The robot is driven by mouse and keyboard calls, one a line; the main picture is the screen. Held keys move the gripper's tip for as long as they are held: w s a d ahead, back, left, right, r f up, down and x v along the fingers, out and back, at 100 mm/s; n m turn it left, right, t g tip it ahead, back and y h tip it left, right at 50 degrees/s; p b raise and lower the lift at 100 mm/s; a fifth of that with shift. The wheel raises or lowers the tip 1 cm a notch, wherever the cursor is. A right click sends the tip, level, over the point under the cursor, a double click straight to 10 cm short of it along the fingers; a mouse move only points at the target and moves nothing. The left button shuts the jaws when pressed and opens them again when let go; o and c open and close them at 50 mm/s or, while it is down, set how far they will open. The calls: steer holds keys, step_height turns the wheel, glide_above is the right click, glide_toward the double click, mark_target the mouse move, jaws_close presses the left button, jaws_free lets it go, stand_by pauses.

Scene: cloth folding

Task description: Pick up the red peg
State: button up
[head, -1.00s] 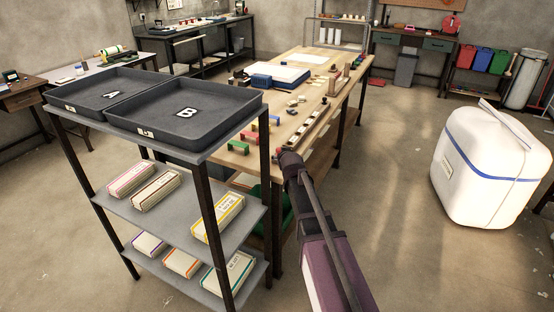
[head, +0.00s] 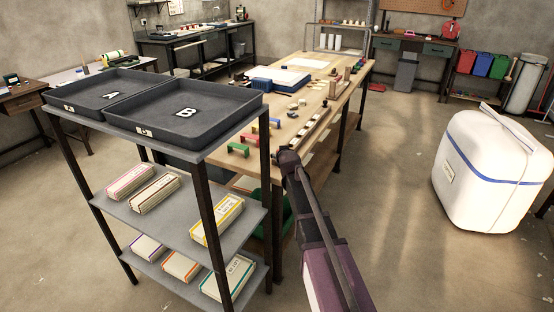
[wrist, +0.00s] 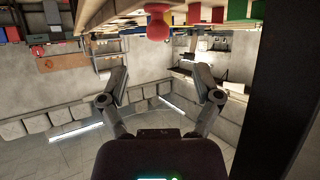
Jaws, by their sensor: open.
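A red peg (wrist: 158,24) with a rounded, knob-like end shows at the top middle of the wrist view, beside the wooden table edge. That view appears upside down. My gripper (wrist: 161,84) is open, with its two fingers wide apart and nothing between them. The peg lies beyond the fingertips, between their lines, and does not touch them. In the head view my arm reaches to the near end of the wooden workbench (head: 291,125). The fingers cannot be made out there, and I cannot pick out the peg for certain behind the arm's end.
A green arch block (head: 238,149) and a red arch block (head: 254,151) stand near the bench's near corner. A wooden rack (head: 318,127) runs along its right edge. A shelf unit with trays (head: 262,101) stands close on the left. The floor right of the bench is clear up to a white cooler (head: 490,170).

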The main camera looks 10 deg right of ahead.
steer(key=shift+b+x, duration=0.55)
steer(key=shift+x, duration=1.35)
steer(key=shift+b+x, duration=1.05)
steer(key=shift+x, duration=1.55)
steer(key=shift+d+r, duration=0.15)
steer(key=shift+c, duration=0.2)
jaws_close()
